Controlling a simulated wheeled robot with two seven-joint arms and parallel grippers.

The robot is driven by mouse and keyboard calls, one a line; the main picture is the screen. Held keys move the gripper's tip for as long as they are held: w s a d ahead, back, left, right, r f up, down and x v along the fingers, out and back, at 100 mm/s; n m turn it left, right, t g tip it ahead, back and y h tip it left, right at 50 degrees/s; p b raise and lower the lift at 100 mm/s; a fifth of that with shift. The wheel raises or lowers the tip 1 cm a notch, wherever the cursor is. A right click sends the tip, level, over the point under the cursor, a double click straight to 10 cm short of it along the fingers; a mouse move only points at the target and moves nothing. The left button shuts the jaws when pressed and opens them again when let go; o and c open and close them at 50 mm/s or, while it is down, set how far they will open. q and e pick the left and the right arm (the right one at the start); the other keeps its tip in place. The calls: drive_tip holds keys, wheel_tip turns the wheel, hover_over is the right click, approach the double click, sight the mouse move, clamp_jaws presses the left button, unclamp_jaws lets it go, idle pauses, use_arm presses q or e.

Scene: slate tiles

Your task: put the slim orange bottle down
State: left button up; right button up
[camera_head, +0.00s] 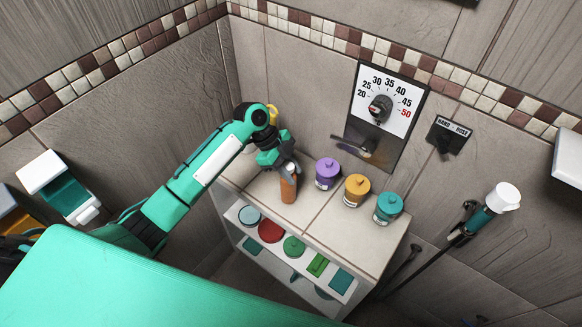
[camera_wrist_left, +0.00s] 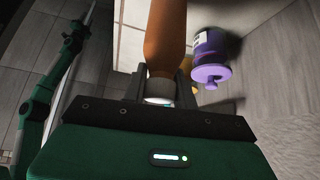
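The slim orange bottle (camera_head: 288,189) is upright or nearly so at the left part of the tiled shelf top (camera_head: 322,214). My left gripper (camera_head: 286,167) is shut on its upper end from above. In the left wrist view the bottle (camera_wrist_left: 165,35) extends away from between the fingers (camera_wrist_left: 162,92), its pale neck or cap end close to the gripper. The bottle's base is at or just above the shelf top; I cannot tell whether it touches. My right gripper is in neither view.
A purple jar (camera_head: 327,174), an orange jar (camera_head: 356,190) and a teal jar (camera_head: 388,208) stand in a row right of the bottle. A dial panel (camera_head: 388,112) is on the wall behind. Lower shelves hold several coloured items. The shelf top's front strip is clear.

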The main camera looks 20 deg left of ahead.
use_arm(q)
drive_tip(key=o, duration=0.4)
drive_tip(key=shift+r, duration=0.15)
drive_tip(key=b+v, duration=0.3)
drive_tip(key=v, duration=0.9)
drive_tip(key=shift+r, duration=0.1)
